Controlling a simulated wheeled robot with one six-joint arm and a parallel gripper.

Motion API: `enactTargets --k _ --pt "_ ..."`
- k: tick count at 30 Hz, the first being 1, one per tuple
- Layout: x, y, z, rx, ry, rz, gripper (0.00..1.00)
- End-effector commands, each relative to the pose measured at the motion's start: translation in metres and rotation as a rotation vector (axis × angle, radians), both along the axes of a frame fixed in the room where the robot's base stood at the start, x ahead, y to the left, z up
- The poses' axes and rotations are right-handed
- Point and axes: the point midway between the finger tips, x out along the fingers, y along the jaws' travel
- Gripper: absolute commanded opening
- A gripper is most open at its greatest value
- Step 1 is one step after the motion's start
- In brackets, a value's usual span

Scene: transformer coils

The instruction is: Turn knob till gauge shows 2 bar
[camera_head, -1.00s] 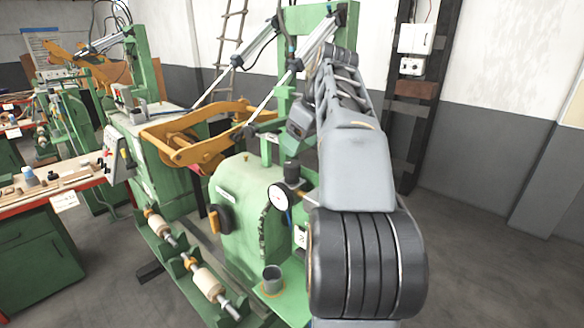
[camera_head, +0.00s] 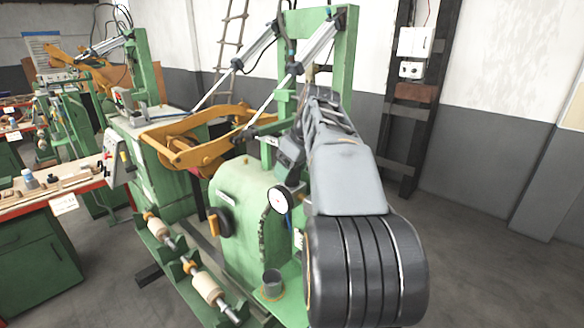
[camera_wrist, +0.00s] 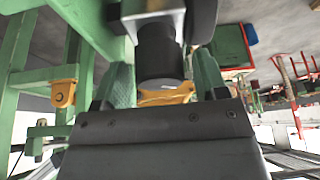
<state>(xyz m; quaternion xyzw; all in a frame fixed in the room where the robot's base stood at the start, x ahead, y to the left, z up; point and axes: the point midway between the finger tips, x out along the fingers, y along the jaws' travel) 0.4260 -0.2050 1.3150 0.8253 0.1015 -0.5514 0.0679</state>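The round white gauge (camera_head: 280,199) with a dark rim is on the green machine in the head view. Its needle and reading are too small to make out. My gripper (camera_head: 290,158) is just above it and hides the knob there. In the wrist view a black cylindrical knob (camera_wrist: 160,52) is in the middle, against a silver block (camera_wrist: 150,8). The gripper looks open around the knob; contact is not clear.
The green machine housing (camera_head: 243,200) stands below and left of my arm. An orange lever arm (camera_head: 195,150) and silver cylinders rise behind it. A grey cup (camera_head: 272,281) stands on the green ledge. The floor (camera_head: 470,240) on the right is clear.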

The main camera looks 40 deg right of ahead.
Motion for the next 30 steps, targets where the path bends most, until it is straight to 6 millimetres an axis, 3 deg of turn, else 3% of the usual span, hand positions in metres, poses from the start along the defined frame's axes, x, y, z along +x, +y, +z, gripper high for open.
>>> enactTargets --k 2,13,22,30 --pt "0.0000 0.0000 0.0000 0.000 0.000 0.000 0.58" --pt "-0.0001 0.0000 0.0002 0.000 0.000 0.000 0.23" --pt "0.0000 0.0002 0.0000 -0.001 -0.001 -0.050 0.23" --pt "-0.0001 0.0007 -0.0001 -0.001 -0.001 -0.238 0.23"
